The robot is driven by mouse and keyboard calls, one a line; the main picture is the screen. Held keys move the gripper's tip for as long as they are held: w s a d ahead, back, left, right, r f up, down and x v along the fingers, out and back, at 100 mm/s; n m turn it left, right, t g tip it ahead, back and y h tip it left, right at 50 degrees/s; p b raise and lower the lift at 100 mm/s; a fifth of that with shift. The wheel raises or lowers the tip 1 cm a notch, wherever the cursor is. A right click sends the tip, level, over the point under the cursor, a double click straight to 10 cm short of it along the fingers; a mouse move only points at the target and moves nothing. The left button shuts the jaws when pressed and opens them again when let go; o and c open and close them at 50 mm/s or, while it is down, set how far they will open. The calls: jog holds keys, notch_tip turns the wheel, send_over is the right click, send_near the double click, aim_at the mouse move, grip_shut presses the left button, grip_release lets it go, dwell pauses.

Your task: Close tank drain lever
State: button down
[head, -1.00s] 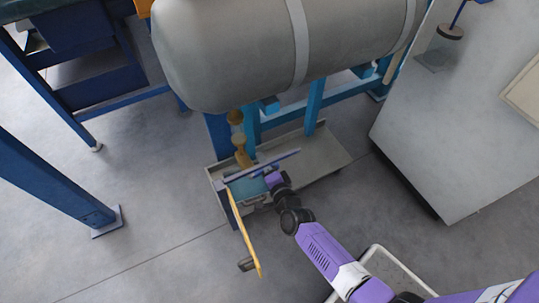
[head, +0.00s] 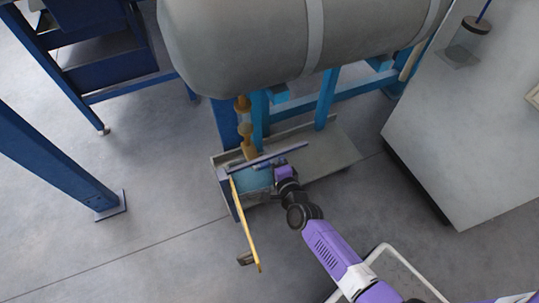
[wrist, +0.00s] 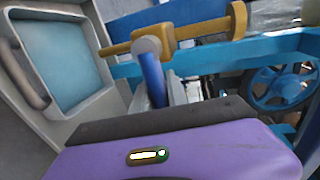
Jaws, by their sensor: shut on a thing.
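The tank drain valve is a yellow-brass fitting (wrist: 180,38) with a blue lever (wrist: 152,78) hanging from its round grey hub in the wrist view. In the head view the brass valve (head: 247,130) hangs below the big grey tank (head: 250,45). My gripper (wrist: 165,98) is shut on the blue lever, just above the dark plate of my purple hand.
A grey tray (head: 330,168) lies under the valve. A yellow bar (head: 246,230) sticks out in front. Blue tank legs (head: 326,98) stand behind. A blue handwheel (wrist: 280,88) shows at right.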

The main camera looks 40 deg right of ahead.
jog(key=c, duration=1.4)
grip_release()
jog(key=shift+d+r, duration=0.1)
jog(key=shift+d, duration=0.4)
jog(key=shift+c, duration=0.2)
jog(key=shift+o, duration=0.6)
jog(key=shift+a, duration=0.15)
jog(key=shift+s, duration=0.1)
jog(key=p+v, duration=0.2)
jog(key=v, duration=0.5)
jog(key=shift+s+a, duration=0.15)
jog(key=shift+s, duration=0.15)
